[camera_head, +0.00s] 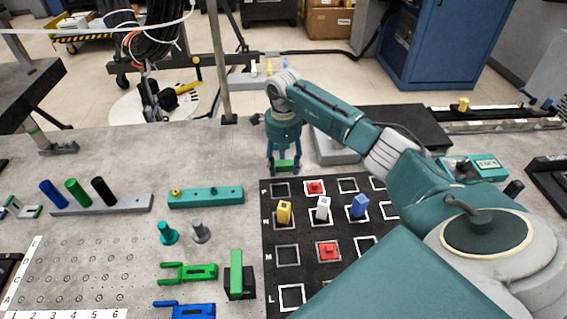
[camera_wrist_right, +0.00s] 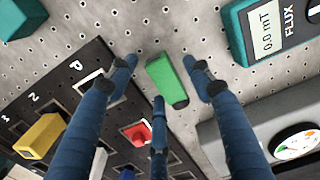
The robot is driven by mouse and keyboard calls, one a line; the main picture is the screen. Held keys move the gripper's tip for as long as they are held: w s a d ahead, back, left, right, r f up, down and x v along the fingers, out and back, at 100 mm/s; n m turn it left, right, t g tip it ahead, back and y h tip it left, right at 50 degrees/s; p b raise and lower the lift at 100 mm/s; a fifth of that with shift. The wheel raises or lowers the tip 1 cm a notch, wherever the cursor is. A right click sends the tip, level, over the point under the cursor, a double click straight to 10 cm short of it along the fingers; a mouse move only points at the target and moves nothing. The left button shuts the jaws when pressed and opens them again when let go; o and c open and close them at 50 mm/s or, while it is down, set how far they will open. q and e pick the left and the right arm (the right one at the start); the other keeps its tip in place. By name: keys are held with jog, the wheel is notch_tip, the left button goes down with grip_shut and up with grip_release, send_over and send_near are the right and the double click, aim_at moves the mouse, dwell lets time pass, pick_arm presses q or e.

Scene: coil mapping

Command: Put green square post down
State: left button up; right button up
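A green square post (camera_wrist_right: 167,80) lies between the spread fingers of my right gripper (camera_wrist_right: 160,80) in the right wrist view. Gaps show between the post and the side fingers, so the gripper looks open around it. In the head view my right gripper (camera_head: 283,166) points down, with the green post (camera_head: 286,165) low between its fingertips. They are just behind the far left edge of the black lettered board (camera_head: 272,253). The board's far left square (camera_head: 281,190) is empty. The post's contact with the table is hard to judge. My left gripper is not in view.
On the board stand red (camera_head: 316,187), yellow (camera_head: 284,211), white (camera_head: 323,207) and blue (camera_head: 359,205) pieces. A teal bar (camera_head: 206,197) lies left. A teal FLUX meter (camera_wrist_right: 268,30) and a grey box with a dial (camera_wrist_right: 255,135) flank the gripper.

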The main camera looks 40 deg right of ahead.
jog(key=shift+r, duration=0.4)
notch_tip(320, 180, up, 11)
jog(key=b, duration=0.1)
jog(key=shift+f+b, duration=0.15)
jog(key=shift+b, duration=0.2)
jog(key=shift+o, duration=0.9)
jog(key=shift+r, duration=0.2)
jog(key=t+h+b, duration=0.1)
jog(key=h+b, duration=0.1)
jog(key=b, duration=0.3)
send_over(283, 164)
jog(key=s, duration=0.2)
jog(key=shift+n, duration=0.4)
notch_tip(283, 164, down, 6)
jog(key=shift+d+f, duration=0.1)
jog(key=shift+d, duration=0.05)
jog(key=shift+w+d+f+p, duration=0.1)
jog(key=shift+w+f+p, duration=0.1)
jog(key=shift+f, duration=0.65)
jog(key=shift+w+d+f+p, duration=0.1)
jog(key=shift+f+p, duration=0.15)
jog(key=shift+f, duration=0.65)
jog(key=shift+w+d+f+p, duration=0.1)
jog(key=shift+w+f+p, duration=0.1)
jog(key=shift+f, duration=0.65)
jog(key=shift+s, duration=0.1)
grip_shut()
jog(key=shift+r, duration=0.2)
